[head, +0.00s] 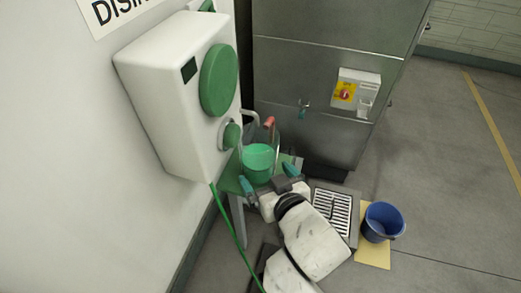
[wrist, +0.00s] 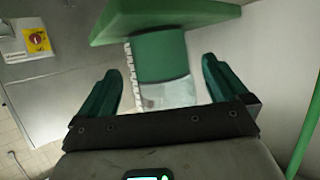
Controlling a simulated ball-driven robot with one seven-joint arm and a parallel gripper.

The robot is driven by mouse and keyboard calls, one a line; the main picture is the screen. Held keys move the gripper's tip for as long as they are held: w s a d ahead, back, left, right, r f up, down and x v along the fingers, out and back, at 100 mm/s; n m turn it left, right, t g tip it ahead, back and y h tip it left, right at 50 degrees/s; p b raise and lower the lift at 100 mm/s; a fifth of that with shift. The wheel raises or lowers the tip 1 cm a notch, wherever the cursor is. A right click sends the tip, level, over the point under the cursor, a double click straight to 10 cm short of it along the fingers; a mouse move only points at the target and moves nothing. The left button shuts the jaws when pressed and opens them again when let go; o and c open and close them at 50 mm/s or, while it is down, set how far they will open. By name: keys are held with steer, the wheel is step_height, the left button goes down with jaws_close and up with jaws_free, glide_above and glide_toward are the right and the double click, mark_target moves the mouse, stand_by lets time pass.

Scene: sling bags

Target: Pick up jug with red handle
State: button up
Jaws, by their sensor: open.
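The jug (head: 258,160) looks green with a clear upper part and stands on a small green-topped table (head: 231,178). A red piece (head: 269,122), apparently its handle, shows above and behind it. My gripper (head: 267,174) is open and empty at the jug's near side, one finger toward each side. In the wrist view, which appears upside down, the jug (wrist: 162,60) lies between and beyond the open fingers of my gripper (wrist: 160,70). The table top (wrist: 160,18) is at the upper edge there. The red handle is not visible in the wrist view.
A white wall unit (head: 170,95) with green discs is close on the left, with a green hose (head: 228,222) hanging down. A steel cabinet (head: 310,95) stands behind. A floor grate (head: 332,212) and blue bucket (head: 382,222) are at right. Open floor lies farther right.

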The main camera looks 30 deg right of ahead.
mark_target(263, 148)
steer(key=shift+r+p+x, duration=0.1)
steer(key=shift+p+x, duration=0.2)
steer(key=shift+x, duration=1)
steer(key=shift+r+p+x, duration=0.15)
steer(key=shift+p+x, duration=0.15)
steer(key=shift+x, duration=1)
steer(key=shift+d, duration=0.15)
steer(key=c, duration=1)
steer(key=shift+r, duration=0.1)
steer(key=shift+c, duration=0.4)
